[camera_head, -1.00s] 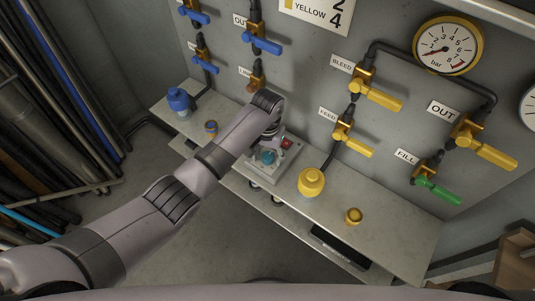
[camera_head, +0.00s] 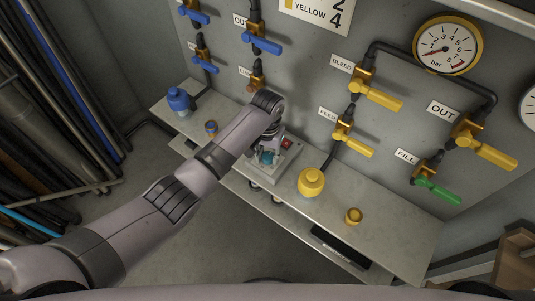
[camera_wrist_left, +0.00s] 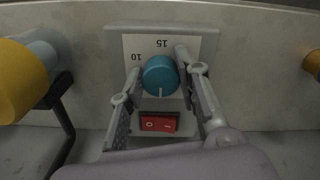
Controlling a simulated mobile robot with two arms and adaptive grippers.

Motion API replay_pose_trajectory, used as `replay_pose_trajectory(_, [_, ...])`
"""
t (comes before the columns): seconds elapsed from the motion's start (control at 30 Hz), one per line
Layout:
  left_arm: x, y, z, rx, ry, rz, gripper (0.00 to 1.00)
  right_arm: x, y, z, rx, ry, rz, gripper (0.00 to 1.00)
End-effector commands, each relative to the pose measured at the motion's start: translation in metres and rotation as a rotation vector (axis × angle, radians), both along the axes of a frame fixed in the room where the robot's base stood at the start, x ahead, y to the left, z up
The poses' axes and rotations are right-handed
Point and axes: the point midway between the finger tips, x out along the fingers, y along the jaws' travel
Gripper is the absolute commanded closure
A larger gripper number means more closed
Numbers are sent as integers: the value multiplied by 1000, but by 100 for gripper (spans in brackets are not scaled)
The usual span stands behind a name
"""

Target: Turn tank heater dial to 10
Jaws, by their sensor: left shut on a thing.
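The tank heater dial (camera_wrist_left: 160,77) is a round teal knob on a light panel (camera_wrist_left: 207,42). Its white mark points to the bottom of the left wrist view, toward a red rocker switch (camera_wrist_left: 158,123). The numbers 15 and 10 read upside down, 15 above the dial and 10 at its upper left. My left gripper (camera_wrist_left: 161,84) has one finger on each side of the dial and is shut on it. In the head view the dial (camera_head: 266,158) shows partly behind my left gripper (camera_head: 267,152). My right gripper is in neither view.
The heater panel (camera_head: 283,168) sits on a grey shelf (camera_head: 390,235). A yellow bottle (camera_head: 311,182) and a small brass cap (camera_head: 353,216) stand to its right, a blue bottle (camera_head: 179,101) to its left. Valves with blue, yellow and green handles line the wall above.

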Motion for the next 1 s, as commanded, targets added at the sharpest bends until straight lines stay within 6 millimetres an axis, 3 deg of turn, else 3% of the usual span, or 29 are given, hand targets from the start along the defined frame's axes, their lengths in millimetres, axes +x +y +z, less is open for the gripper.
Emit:
replay_pose_trajectory(0.43, [1,1,2,1,0,-132,97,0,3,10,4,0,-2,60])
replay_pose_trajectory(1.0, [2,2,2,1,1,-651,97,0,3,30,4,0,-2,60])
